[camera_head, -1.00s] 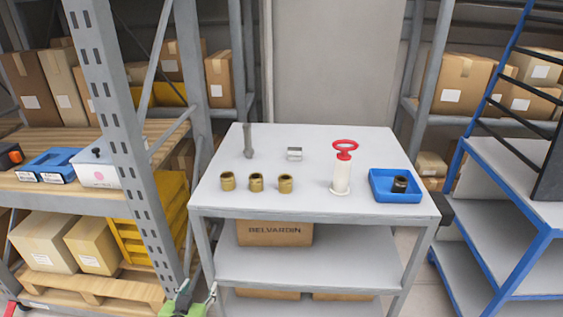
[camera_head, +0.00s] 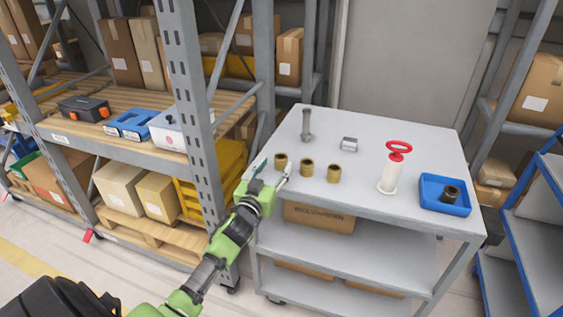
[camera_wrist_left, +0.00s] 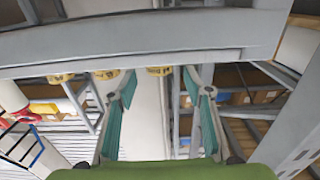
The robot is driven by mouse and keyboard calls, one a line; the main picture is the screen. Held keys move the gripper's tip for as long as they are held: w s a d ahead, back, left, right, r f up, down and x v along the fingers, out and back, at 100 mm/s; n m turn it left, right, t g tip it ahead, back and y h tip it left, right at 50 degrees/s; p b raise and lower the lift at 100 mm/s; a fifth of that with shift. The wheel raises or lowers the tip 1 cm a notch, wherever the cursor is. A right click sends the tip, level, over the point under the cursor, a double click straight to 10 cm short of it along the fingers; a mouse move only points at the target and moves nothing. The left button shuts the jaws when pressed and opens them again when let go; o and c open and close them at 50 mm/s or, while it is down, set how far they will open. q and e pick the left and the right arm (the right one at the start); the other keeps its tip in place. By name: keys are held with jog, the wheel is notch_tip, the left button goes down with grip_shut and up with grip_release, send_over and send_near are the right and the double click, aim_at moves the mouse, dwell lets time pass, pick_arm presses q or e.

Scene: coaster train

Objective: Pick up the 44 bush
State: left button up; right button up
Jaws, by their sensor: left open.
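Three brass bushes stand in a row near the front edge of the grey cart top (camera_head: 357,187): a left one (camera_head: 281,160), a middle one (camera_head: 306,167) and a right one (camera_head: 334,173). I cannot read which is 44. My left gripper (camera_head: 271,170) is open and empty at the cart's front left edge, just short of the left bush. In the left wrist view the open fingers (camera_wrist_left: 160,110) point towards the cart edge. One bush (camera_wrist_left: 160,71) shows between and beyond them, partly cut off by the edge. My right gripper is not in view.
On the cart top are a grey bolt-like post (camera_head: 306,125), a small metal block (camera_head: 349,144), a white cylinder with a red ring handle (camera_head: 391,175) and a blue tray (camera_head: 437,204) holding a dark bush (camera_head: 450,194). A shelf upright (camera_head: 188,90) stands left of the cart.

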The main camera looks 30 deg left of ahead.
aim_at(279, 161)
pick_arm(q)
jog(key=shift+x, duration=2.7)
jog(key=shift+d, duration=0.1)
jog(key=c, duration=1.2)
